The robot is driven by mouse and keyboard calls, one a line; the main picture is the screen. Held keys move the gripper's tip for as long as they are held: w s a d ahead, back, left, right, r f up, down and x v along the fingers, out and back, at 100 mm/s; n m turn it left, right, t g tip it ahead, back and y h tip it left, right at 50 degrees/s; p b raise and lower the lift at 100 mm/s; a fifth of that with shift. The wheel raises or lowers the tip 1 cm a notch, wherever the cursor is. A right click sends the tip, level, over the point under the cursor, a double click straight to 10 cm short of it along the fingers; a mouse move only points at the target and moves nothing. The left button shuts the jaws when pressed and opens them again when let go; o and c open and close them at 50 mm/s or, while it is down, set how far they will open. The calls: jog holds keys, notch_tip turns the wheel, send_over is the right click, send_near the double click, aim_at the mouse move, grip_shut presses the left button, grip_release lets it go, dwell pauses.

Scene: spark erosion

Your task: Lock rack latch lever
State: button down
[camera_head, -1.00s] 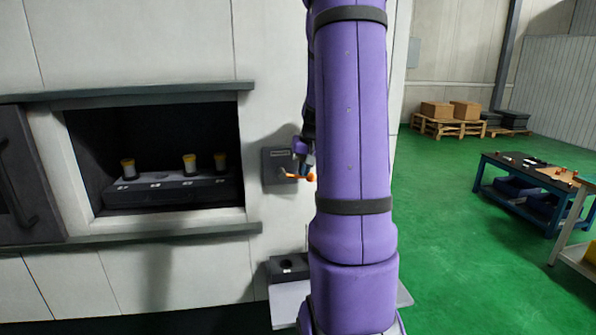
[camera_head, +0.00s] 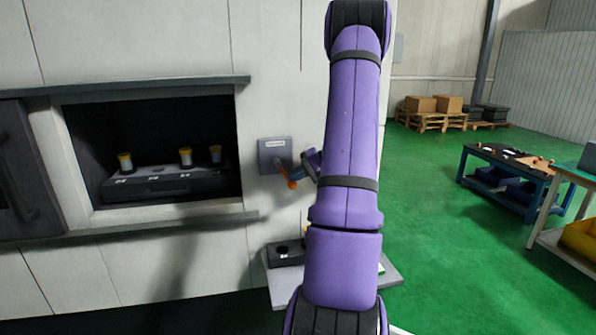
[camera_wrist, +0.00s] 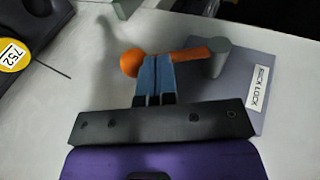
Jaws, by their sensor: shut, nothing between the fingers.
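The rack latch lever (camera_head: 285,173) is an orange handle with a ball end. It is mounted on a grey plate (camera_head: 274,147) on the machine wall, right of the opening. In the head view it slants down to the right. In the wrist view the orange lever (camera_wrist: 192,54) runs from a grey pivot to its ball (camera_wrist: 131,63), and the plate reads "RACK LOCK" (camera_wrist: 259,88). My gripper (camera_wrist: 155,62) is shut and empty, its blue fingertips right beside the lever near the ball. I cannot tell whether they touch. The head view shows the gripper (camera_head: 298,174) partly hidden.
The dark machine opening (camera_head: 150,150) holds a rack (camera_head: 165,184) with several yellow-topped holders. A shelf (camera_head: 290,290) with a dark block (camera_head: 286,252) juts out below the lever. Workbenches (camera_head: 510,175) stand far right, with open green floor between.

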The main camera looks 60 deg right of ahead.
aim_at(288, 180)
jog(key=f+t+y, duration=0.1)
jog(key=w+a+f+t+y, duration=0.1)
jog(key=t, duration=0.1)
jog(key=shift+w+a+m+t+y, duration=0.2)
jog(key=shift+m+t+y, duration=0.1)
jog(key=shift+m, duration=0.1)
jog(key=shift+w+a+f, duration=0.15)
jog(key=shift+w+a, duration=0.1)
jog(key=shift+a, duration=0.1)
dwell(0.4)
jog(key=shift+f, duration=0.1)
